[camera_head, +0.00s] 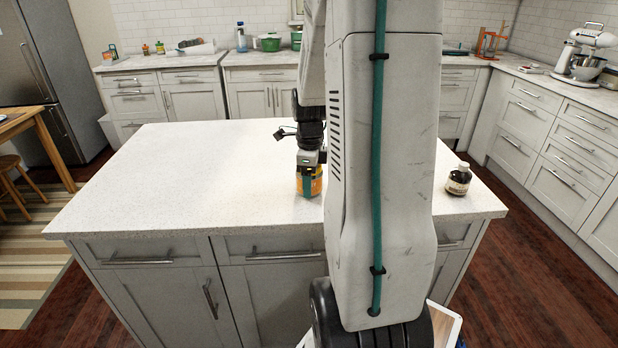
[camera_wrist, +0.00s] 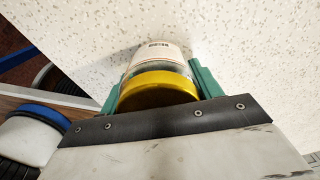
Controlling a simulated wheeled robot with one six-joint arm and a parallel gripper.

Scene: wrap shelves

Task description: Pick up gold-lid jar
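The gold-lid jar (camera_wrist: 158,90) shows in the wrist view between my two green fingers, with its gold lid toward the palm and a pale label beyond. In the head view it appears as an orange jar (camera_head: 302,190) upright on the island, partly covered by a green finger. My gripper (camera_head: 309,184) points down over it from above; it also shows in the wrist view (camera_wrist: 157,88). The fingers lie against both sides of the jar with no clear gap. Whether the jar's base touches the counter is hard to tell.
The counter's left side is clear. My arm hides its middle right. A stand mixer (camera_head: 590,55) and green pots (camera_head: 268,42) stand on other counters.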

